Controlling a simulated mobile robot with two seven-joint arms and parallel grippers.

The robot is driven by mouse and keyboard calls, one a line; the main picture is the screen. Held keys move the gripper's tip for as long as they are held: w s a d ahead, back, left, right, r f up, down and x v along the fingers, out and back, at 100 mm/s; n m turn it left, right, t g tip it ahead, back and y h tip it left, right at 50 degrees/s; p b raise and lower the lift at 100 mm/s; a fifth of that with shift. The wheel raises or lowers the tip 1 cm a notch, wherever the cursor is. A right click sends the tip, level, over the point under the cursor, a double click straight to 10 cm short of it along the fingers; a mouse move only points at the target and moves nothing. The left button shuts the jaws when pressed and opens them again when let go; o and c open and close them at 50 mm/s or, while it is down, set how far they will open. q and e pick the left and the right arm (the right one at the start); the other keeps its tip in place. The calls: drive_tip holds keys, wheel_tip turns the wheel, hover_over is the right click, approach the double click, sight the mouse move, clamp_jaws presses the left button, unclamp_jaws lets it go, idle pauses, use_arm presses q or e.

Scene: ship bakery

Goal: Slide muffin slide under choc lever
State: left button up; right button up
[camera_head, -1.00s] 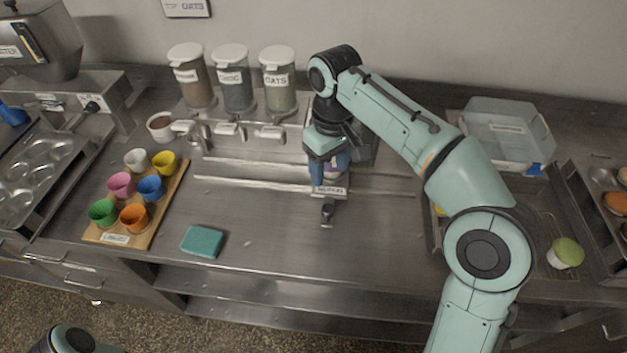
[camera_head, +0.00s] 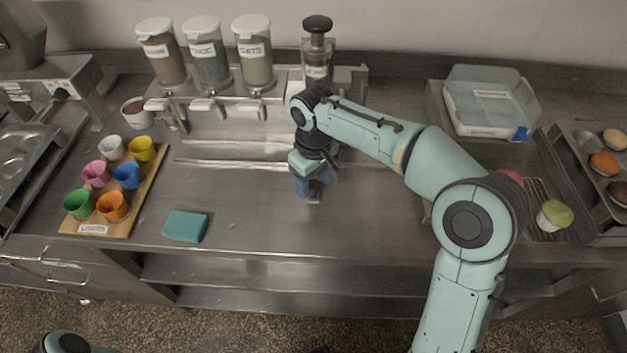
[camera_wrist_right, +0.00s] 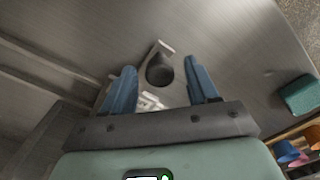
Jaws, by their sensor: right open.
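The muffin slide (camera_wrist_right: 160,48) is a metal piece with a dark round knob (camera_wrist_right: 160,70) and a white label, on the counter in the right wrist view. My right gripper (camera_wrist_right: 160,88) is open, its blue fingers on either side of the slide with a gap to the knob. In the head view my right gripper (camera_head: 312,190) hides most of the slide. The choc lever (camera_head: 208,107) is a metal lever under the middle dispenser (camera_head: 208,65), behind and left of my gripper. My left gripper is out of view.
Long rails (camera_head: 230,165) run left to right behind my gripper. A wooden cup stand (camera_head: 147,195) and a teal sponge (camera_head: 185,226) lie left. A clear box (camera_head: 490,100) and a green-topped muffin (camera_head: 555,215) are at right.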

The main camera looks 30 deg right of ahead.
drive_tip(key=shift+c, duration=0.2)
clamp_jaws()
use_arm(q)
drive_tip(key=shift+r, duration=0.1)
use_arm(e)
drive_tip(key=shift+a, duration=0.1)
